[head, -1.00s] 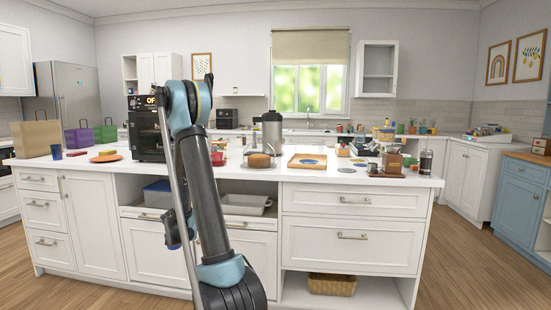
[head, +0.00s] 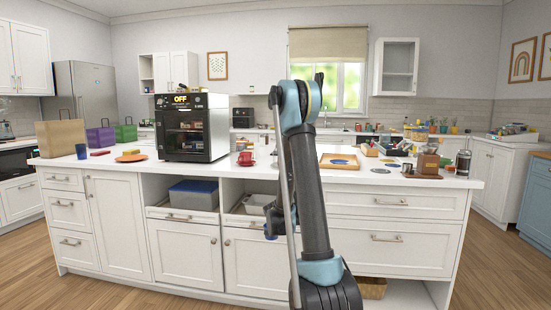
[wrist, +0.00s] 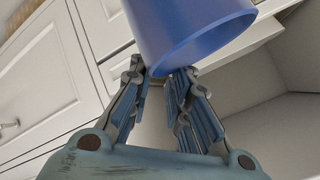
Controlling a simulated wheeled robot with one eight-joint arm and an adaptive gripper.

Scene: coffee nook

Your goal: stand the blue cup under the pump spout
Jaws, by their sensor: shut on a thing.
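I cannot tell whether the cup is upright. In the head view my gripper (head: 272,222) is low in front of the island, mostly hidden by my arm, and the held cup is not clear there. Another small blue cup (head: 82,151) stands at the left end of the counter. The pump pot with its spout is hidden behind my arm.
A black oven (head: 192,128) marked OFF, a red mug (head: 245,158), a wooden tray (head: 338,162) and a coffee grinder (head: 427,162) stand on the white island counter (head: 220,172).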

